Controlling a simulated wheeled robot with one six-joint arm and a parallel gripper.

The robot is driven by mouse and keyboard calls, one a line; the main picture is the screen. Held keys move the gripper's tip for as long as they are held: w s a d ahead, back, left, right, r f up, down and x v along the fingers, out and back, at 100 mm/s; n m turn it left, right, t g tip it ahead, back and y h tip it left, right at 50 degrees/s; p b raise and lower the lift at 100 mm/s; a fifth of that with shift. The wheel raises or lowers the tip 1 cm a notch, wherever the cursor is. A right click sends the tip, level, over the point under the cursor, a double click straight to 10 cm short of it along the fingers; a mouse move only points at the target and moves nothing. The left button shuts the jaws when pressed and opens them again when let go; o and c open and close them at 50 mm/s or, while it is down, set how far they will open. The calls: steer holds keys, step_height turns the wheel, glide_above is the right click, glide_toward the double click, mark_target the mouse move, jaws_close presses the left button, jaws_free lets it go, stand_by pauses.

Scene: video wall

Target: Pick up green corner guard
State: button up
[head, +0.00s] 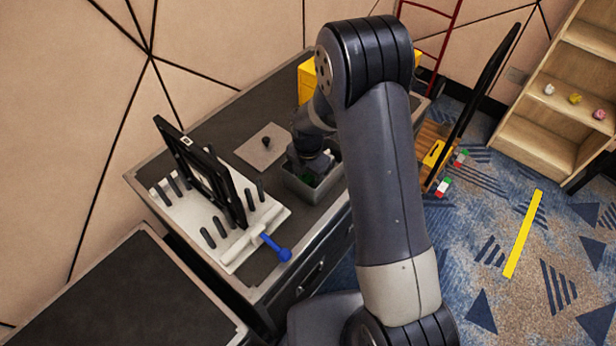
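A grey open-top bin (326,191) stands on the dark cabinet top, near its front edge. Small dark green pieces (308,178) show inside it; I cannot tell whether one of them is the green corner guard. My gripper (307,172) points down into the bin. The bin wall and my wrist hide the fingertips, so I cannot see whether they are open or shut or touch anything. My arm comes from the lower right and covers part of the bin's surroundings.
A white board with black pegs and an upright black frame (192,160) stands left of the bin. A blue-handled tool (275,247) lies at its front. A grey plate with a knob (264,146) lies behind. A yellow box (306,80) is at the back. The floor at right is mostly open.

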steer(key=c, duration=0.8)
steer(key=shift+c, duration=0.2)
